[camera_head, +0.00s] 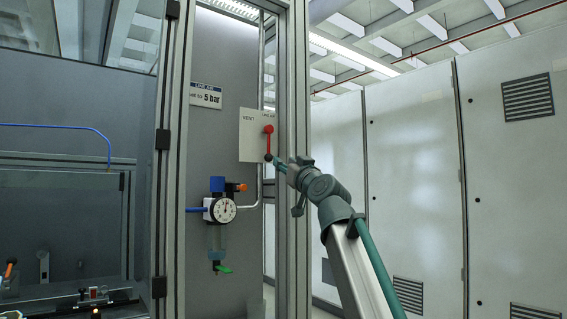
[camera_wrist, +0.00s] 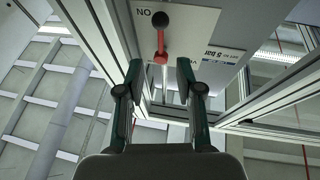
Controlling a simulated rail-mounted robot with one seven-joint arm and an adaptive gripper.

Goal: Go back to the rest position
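The task names no object. My gripper (camera_head: 279,165) is at the end of my arm, in front of a panel with a red lever (camera_head: 268,143). The lever hangs about vertical, with its dark knob at the lower end. In the wrist view my gripper (camera_wrist: 160,76) has its two fingers apart with nothing between them. The red lever (camera_wrist: 161,44) shows beyond the fingertips there, in a view that looks upside down. I cannot tell exactly how far the fingertips are from it.
A white plate (camera_head: 250,135) marked VENT is behind the lever. A pressure gauge (camera_head: 222,210) with a filter bowl (camera_head: 216,241) is lower left. A metal frame post (camera_head: 296,110) stands close to my gripper. Tall grey cabinets (camera_head: 410,150) line the right.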

